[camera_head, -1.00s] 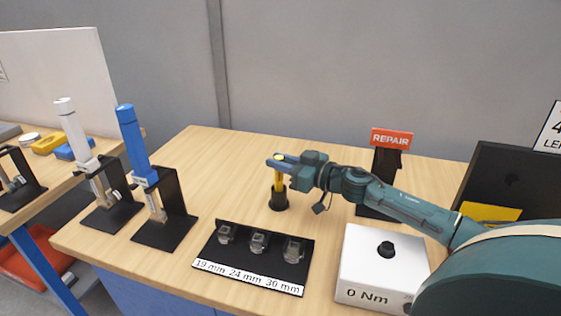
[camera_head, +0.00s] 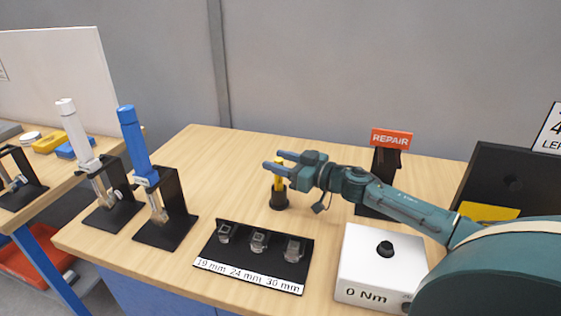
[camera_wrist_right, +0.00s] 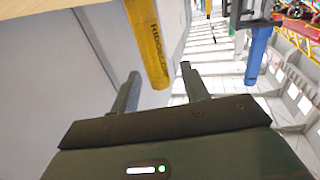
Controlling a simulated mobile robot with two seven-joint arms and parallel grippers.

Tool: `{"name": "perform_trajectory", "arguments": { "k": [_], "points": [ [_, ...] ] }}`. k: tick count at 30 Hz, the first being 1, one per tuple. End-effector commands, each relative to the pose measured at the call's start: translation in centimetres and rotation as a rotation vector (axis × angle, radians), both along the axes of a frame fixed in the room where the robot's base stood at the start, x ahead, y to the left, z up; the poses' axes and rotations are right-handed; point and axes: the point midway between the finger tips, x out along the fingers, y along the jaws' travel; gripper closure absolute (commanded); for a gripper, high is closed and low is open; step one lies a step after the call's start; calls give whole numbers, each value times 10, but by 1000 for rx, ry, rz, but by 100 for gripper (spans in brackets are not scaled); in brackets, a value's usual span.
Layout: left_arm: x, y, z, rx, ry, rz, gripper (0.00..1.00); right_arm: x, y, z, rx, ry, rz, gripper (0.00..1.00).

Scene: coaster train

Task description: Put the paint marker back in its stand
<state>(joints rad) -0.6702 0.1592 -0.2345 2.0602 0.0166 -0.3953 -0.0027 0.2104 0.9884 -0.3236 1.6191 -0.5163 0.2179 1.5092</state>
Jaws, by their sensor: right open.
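The yellow paint marker (camera_head: 278,178) stands upright in its small black stand (camera_head: 279,202) on the wooden table. In the right wrist view the marker (camera_wrist_right: 147,40) appears as a yellow cylinder, with its end showing between and just ahead of the two fingertips. My right gripper (camera_head: 279,160) is open at the marker's upper end, with its fingers spread apart. The near finger hides part of the marker's top. In the right wrist view my right gripper (camera_wrist_right: 160,76) has a clear gap between its fingers. My left gripper is not in view.
A black socket holder (camera_head: 250,275) labelled 19, 24 and 30 mm lies in front. A white 0 Nm box (camera_head: 365,282) is to the right, and an orange REPAIR sign (camera_head: 391,139) stands behind. Blue (camera_head: 134,140) and white-handled (camera_head: 76,130) tools stand left.

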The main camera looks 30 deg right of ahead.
Motion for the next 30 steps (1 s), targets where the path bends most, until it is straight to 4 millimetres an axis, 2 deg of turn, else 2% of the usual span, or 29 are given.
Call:
{"name": "perform_trajectory", "arguments": {
  "k": [10,12,21,30],
  "points": [
    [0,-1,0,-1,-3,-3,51,0,0,0,-1,0,0,54],
    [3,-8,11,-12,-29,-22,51,-1,-1,-1,-1,0,0,54],
    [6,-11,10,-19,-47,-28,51,-41,-19,-3,-2,5,0,54],
    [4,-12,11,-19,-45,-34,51,-64,-30,1,0,2,0,54]
  ]
}}
